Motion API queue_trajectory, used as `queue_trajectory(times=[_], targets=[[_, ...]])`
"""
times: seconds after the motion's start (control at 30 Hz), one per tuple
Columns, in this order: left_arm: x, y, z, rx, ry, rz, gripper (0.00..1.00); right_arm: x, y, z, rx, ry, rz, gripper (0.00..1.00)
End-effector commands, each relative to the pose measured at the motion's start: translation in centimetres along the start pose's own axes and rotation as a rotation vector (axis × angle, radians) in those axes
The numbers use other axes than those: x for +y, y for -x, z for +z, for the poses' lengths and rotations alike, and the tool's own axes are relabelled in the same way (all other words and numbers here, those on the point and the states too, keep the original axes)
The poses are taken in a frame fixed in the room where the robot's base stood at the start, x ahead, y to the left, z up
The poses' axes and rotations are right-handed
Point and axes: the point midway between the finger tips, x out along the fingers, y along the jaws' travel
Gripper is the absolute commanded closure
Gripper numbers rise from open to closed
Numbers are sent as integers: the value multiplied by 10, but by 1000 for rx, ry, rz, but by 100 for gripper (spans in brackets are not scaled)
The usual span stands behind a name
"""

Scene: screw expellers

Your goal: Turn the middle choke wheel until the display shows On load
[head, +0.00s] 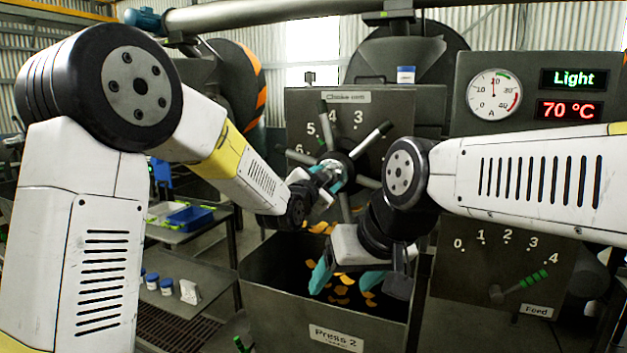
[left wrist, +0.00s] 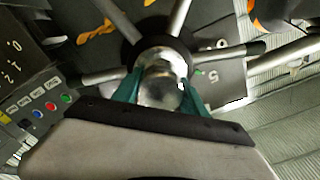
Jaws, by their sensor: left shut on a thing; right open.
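The choke wheel (head: 371,141) of Press 2 has a dark hub and several grey spokes with dark ends. It sits on the grey panel labelled Choke mm, with the numbers 3, 4, 5 and 6 showing around it. My left gripper (head: 331,177) is shut on the wheel's hub knob. In the left wrist view, its teal fingers (left wrist: 160,88) sit on both sides of the grey round hub knob (left wrist: 158,68). The display (head: 574,78) reads Light in green. My right gripper (head: 347,280) is open and empty, below the wheel and over the press bin.
The bin (head: 335,338) labelled Press 2 holds orange flakes. A gauge (head: 494,95) and a red 70 °C readout (head: 570,110) are at right. A Feed lever (head: 520,284) is below my right arm. A side table with a blue tray (head: 190,218) stands left.

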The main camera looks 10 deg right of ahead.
Motion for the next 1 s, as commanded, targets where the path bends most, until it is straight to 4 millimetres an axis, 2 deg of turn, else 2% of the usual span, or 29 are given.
queue_trajectory(times=[0.27, 0.3, 0.4, 0.77, 1.0], targets=[[0, 0, 0, 0, 0, 0, 100, 0, 0, 0, 0, 0, 0, 28], [0, 0, 0, 0, 0, 0, 44, 0, 0, 0, 0, 0, 0, 28], [0, 0, 0, 0, 1, 0, 28, 0, 0, 0, 0, 0, 0, 28], [0, 4, 0, 1, 1, 0, 28, 0, 0, 0, 0, 0, 0, 28], [0, 42, -1, 1, 1, 0, 28, 0, 0, 0, 0, 0, 0, 28]])
